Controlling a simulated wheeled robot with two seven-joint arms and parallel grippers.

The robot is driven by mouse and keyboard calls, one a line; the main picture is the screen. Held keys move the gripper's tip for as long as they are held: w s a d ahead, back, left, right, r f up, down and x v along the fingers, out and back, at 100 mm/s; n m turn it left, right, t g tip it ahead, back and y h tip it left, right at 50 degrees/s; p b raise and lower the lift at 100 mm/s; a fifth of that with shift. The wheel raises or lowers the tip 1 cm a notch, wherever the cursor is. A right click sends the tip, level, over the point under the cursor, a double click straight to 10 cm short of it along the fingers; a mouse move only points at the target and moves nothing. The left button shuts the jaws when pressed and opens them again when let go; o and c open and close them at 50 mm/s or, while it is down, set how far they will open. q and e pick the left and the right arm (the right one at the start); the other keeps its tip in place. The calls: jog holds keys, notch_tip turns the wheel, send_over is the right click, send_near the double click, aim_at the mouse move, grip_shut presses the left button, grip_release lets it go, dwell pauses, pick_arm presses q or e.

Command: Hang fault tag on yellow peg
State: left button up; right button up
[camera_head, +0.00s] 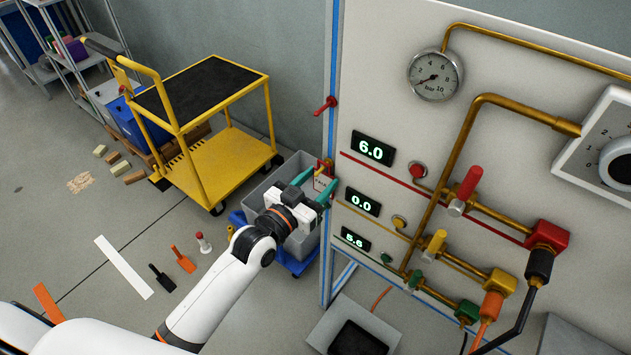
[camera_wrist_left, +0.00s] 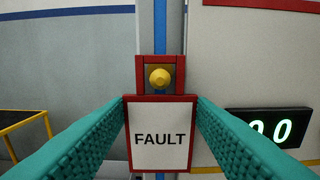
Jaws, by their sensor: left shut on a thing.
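The fault tag is a white plate with a red border and the word FAULT (camera_wrist_left: 160,138). It also shows in the head view (camera_head: 321,184), small, beside the blue-striped post. My left gripper (camera_head: 312,190) is shut on the tag, with a teal finger on each side edge. A square red loop stands on top of the tag. The round head of the yellow peg (camera_wrist_left: 160,77) shows inside this loop in the left wrist view. I cannot tell whether the peg passes through the loop or sits behind it. My right gripper is not in view.
A red peg (camera_head: 325,105) sticks out of the post higher up. The panel (camera_head: 400,130) with displays, valves and pipes is close on the right. A grey bin (camera_head: 262,190) stands behind my left gripper. A yellow cart (camera_head: 215,165) is further left.

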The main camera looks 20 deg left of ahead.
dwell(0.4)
pick_arm(q)
jog(key=o, duration=1)
jog(key=v, duration=1.2)
jog(key=s+a+f+n+g+y, duration=0.1)
jog(key=s+a+f+g+y, duration=0.15)
jog(key=f, duration=0.85)
jog(key=s+a+f+g+y+p, duration=0.1)
jog(key=s+f+g, duration=0.15)
jog(key=f, duration=0.85)
jog(key=s+a+f+n+g+y, duration=0.1)
jog(key=s+a+f+g, duration=0.15)
jog(key=f, duration=0.85)
jog(key=s+f+g, duration=0.2)
jog(key=s+f, duration=0.3)
jog(key=s, duration=0.3)
jog(key=s+f+g+y+p, duration=0.1)
jog(key=s+f+g, duration=0.2)
jog(key=s+f, duration=0.3)
jog(key=s+f+g, duration=0.3)
jog(key=s+f, duration=0.3)
jog(key=s, duration=0.6)
jog(key=shift+s+d+f+y+p, duration=0.15)
jog(key=shift+s+d+y+p, duration=0.05)
jog(key=shift+d+y+p, duration=0.2)
